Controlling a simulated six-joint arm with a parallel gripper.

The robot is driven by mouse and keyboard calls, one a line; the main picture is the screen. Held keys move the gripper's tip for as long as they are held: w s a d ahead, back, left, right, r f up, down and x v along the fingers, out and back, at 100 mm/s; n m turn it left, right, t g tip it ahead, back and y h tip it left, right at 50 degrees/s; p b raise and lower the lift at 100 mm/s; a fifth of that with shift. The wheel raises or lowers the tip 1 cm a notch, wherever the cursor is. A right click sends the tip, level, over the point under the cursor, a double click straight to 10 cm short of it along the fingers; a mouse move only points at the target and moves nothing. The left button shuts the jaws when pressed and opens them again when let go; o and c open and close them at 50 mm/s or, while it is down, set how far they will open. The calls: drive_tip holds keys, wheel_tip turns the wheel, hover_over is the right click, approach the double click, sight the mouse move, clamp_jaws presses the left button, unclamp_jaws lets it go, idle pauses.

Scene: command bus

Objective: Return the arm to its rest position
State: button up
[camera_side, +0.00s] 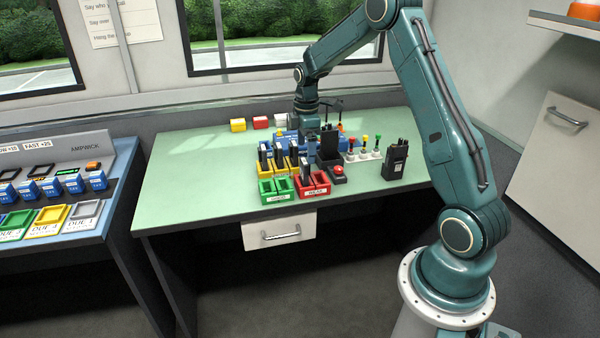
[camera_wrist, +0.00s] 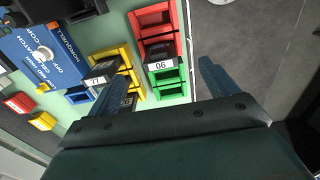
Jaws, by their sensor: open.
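My gripper (camera_wrist: 165,78) is open and empty in the wrist view, with its two blue fingers spread wide. The fingers appear over the trays; the height of the gap cannot be told. In the side view my arm reaches across the green table (camera_side: 190,185) and its end points down behind the trays, so the fingertips are partly hidden. Below the fingers in the wrist view are a green tray (camera_wrist: 168,82), a red tray (camera_wrist: 155,22) and yellow trays (camera_wrist: 107,55). No object is between the fingers.
A blue panel (camera_wrist: 42,55) with a switch lies beside the trays. A black radio (camera_side: 395,160) stands at the table's right, near a red button (camera_side: 339,170). Red, yellow and white blocks (camera_side: 260,122) sit at the back. The table's left side is clear.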

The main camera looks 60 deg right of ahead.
drive_tip(key=shift+r, duration=0.15)
drive_tip(key=shift+a+r, duration=0.3)
drive_tip(key=shift+r, duration=0.1)
drive_tip(key=s+a+r+m+t, duration=0.1)
drive_tip(key=s+a+r+m, duration=0.1)
drive_tip(key=s+a+r, duration=0.4)
drive_tip(key=s+a+r+m+t, duration=0.2)
drive_tip(key=s+a+r, duration=0.1)
drive_tip(key=a+r, duration=0.55)
drive_tip(key=s+a+r+m+t, duration=0.1)
drive_tip(key=s+a, duration=0.3)
drive_tip(key=s, duration=0.4)
drive_tip(key=s+a+r+m+t, duration=0.1)
drive_tip(key=s+a+m, duration=0.3)
drive_tip(key=s, duration=0.4)
drive_tip(key=shift+s+a+r+t, duration=0.25)
drive_tip(key=shift+a+r+t, duration=0.05)
drive_tip(key=shift+a, duration=0.1)
drive_tip(key=shift+c, duration=0.3)
